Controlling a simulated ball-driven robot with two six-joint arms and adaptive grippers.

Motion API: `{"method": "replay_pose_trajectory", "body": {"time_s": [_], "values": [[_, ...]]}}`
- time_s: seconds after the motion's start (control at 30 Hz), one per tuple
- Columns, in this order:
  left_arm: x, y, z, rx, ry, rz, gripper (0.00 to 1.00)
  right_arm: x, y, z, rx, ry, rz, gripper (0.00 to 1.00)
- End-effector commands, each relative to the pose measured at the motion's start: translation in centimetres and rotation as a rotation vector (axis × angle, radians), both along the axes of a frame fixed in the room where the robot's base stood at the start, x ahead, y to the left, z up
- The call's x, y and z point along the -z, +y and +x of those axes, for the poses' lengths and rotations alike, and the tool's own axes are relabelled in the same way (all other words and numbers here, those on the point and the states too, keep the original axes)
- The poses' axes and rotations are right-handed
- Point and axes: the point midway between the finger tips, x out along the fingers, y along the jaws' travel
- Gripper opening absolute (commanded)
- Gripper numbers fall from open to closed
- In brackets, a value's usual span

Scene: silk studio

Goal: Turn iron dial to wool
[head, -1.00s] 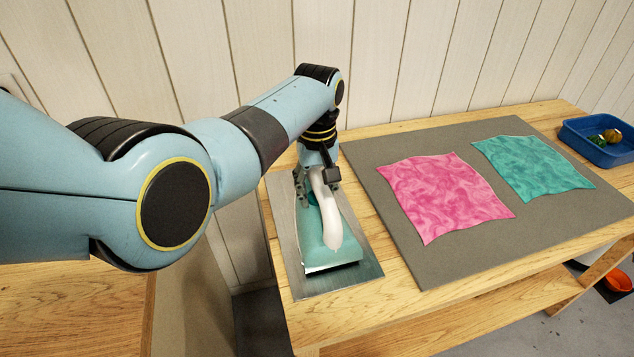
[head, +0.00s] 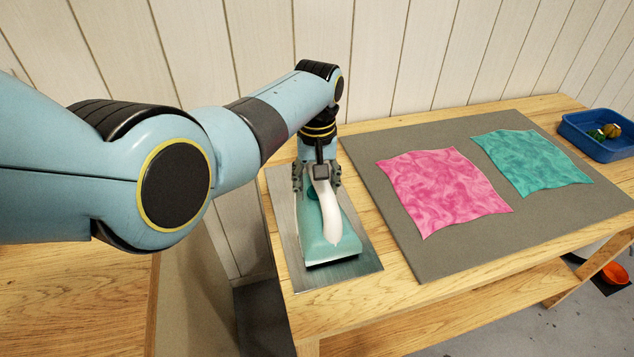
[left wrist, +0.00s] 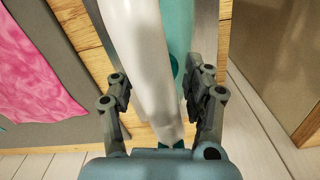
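The iron (head: 331,241) has a teal body and a white handle, and it rests on a grey metal plate (head: 286,232) at the left end of the table. My left gripper (head: 316,181) points down over the rear of the iron. Its two fingers stand apart, one on each side of the white handle (left wrist: 142,60), as the left wrist view also shows. A round darker teal part, perhaps the dial (left wrist: 175,66), shows partly beside the handle between the fingers. I cannot read its setting. I cannot tell whether a finger touches it. My right gripper is not in view.
A grey mat (head: 420,262) right of the iron holds a pink cloth (head: 445,190) and a teal cloth (head: 530,158). A blue tray (head: 590,146) with small items stands at the far right. A plank wall (head: 430,60) rises behind the table.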

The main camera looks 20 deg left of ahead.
Motion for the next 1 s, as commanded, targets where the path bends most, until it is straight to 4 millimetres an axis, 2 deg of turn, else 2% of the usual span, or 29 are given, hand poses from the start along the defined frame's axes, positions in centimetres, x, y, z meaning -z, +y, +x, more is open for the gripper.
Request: {"method": "replay_pose_trajectory", "body": {"time_s": [0.3,0.43,0.57,0.8,1.0], "values": [[0.0,0.0,0.0,0.0,0.0,-0.001,0.62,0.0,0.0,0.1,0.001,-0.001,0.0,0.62],[-0.8,0.0,0.1,0.0,-0.001,-0.001,0.62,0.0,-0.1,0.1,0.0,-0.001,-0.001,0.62],[-2.8,0.0,0.1,0.0,-0.003,-0.001,0.62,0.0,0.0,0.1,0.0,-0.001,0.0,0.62],[-8.4,-0.1,0.1,-0.001,-0.004,-0.002,0.62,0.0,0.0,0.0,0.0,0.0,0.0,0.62],[-11.2,0.0,0.0,0.0,0.0,-0.001,0.62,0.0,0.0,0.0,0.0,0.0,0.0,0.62]]}}
